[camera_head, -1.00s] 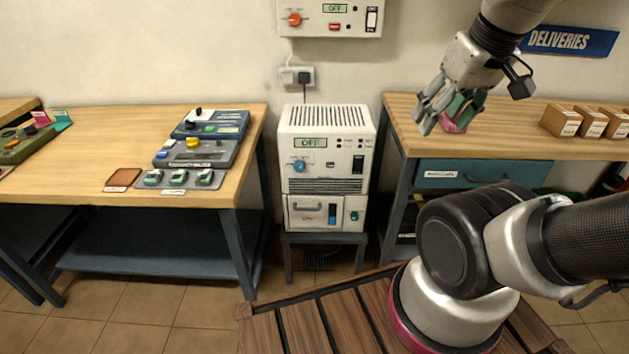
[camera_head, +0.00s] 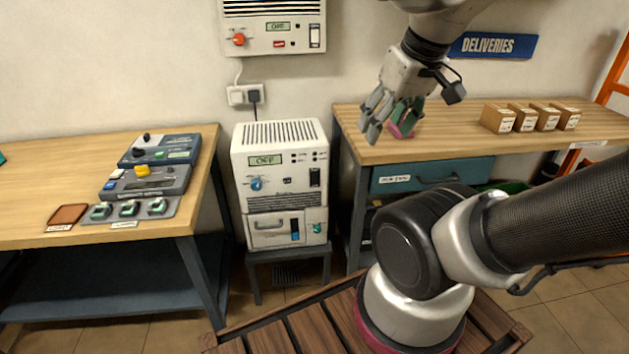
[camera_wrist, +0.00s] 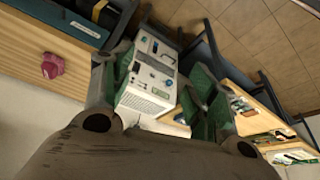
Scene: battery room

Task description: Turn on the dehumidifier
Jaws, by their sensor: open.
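The dehumidifier is probably the white floor unit (camera_head: 281,168) on a low dark stand between the two benches. Its display (camera_head: 264,160) reads OFF. Its front has a blue knob (camera_head: 257,183) and a dark rocker switch (camera_head: 315,178). A drawer-like lower section (camera_head: 279,229) carries a blue and a green part. My gripper (camera_head: 384,122) is open and empty, above the left end of the right bench, right of and higher than the unit. In the wrist view the unit (camera_wrist: 148,78) lies tilted between my open fingers (camera_wrist: 157,92), well beyond them.
A wall box (camera_head: 273,28) also showing OFF hangs above, by a socket (camera_head: 245,95). The left bench (camera_head: 40,160) holds control panels. The right bench (camera_head: 450,135) holds small boxes (camera_head: 530,117) and a pink item (camera_head: 402,130). The space before the unit looks free.

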